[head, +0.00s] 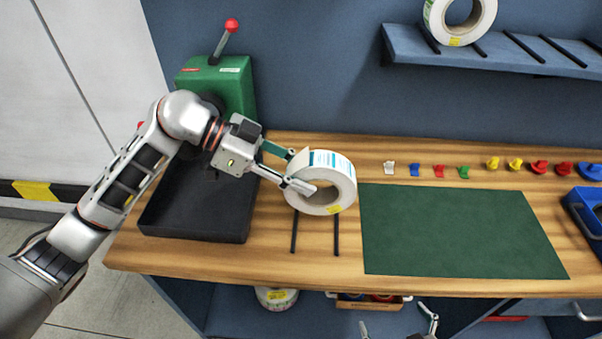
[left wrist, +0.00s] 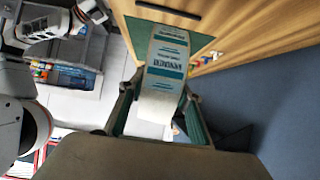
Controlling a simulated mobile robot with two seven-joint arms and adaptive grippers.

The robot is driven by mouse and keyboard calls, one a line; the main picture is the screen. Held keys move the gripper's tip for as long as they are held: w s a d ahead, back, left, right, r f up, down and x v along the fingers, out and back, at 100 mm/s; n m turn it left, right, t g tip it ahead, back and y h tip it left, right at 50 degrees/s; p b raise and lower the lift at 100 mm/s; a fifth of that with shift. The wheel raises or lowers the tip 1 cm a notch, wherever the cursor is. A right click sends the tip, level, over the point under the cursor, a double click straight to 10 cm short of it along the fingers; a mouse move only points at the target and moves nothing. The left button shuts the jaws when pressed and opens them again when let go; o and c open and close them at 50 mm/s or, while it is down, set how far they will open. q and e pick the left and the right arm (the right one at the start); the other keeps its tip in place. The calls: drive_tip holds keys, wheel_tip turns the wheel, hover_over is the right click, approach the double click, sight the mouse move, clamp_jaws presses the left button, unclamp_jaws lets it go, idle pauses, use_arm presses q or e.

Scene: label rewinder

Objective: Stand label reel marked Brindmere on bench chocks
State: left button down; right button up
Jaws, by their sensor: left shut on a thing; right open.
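The held label reel (head: 345,178) is white with teal print and a yellow sticker, and stands upright in the head view. My left gripper (head: 299,171) is shut on it, one finger at the near face by the core. In the left wrist view the reel (left wrist: 165,75) lies between the fingers; its dark lettering, seen upside down, seems to read Brindmere. The bench chocks (head: 336,235) are two dark parallel bars on the wood, below and in front of the reel. I cannot tell whether the reel touches them. My right gripper (head: 400,326) is open and empty at the bottom edge.
A green mat (head: 460,235) lies right of the chocks. A black tray (head: 195,228) and green machine (head: 222,85) are at left. Several coloured clips (head: 439,171) line the back of the bench (head: 270,262). Another reel (head: 436,18) stands on the slotted wall shelf (head: 405,45).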

sight(301, 201)
use_arm(q)
drive_tip(key=shift+f+b, duration=1.1)
drive_tip(key=shift+f, duration=0.1)
wheel_tip(301, 201, down, 4)
drive_tip(key=b, duration=0.3)
drive_tip(key=shift+r+b, duration=0.25)
drive_tip(key=shift+b, duration=0.05)
drive_tip(key=shift+f, duration=1)
drive_tip(key=c, duration=1.4)
unclamp_jaws()
drive_tip(key=shift+o, duration=0.2)
drive_tip(key=shift+f, duration=0.15)
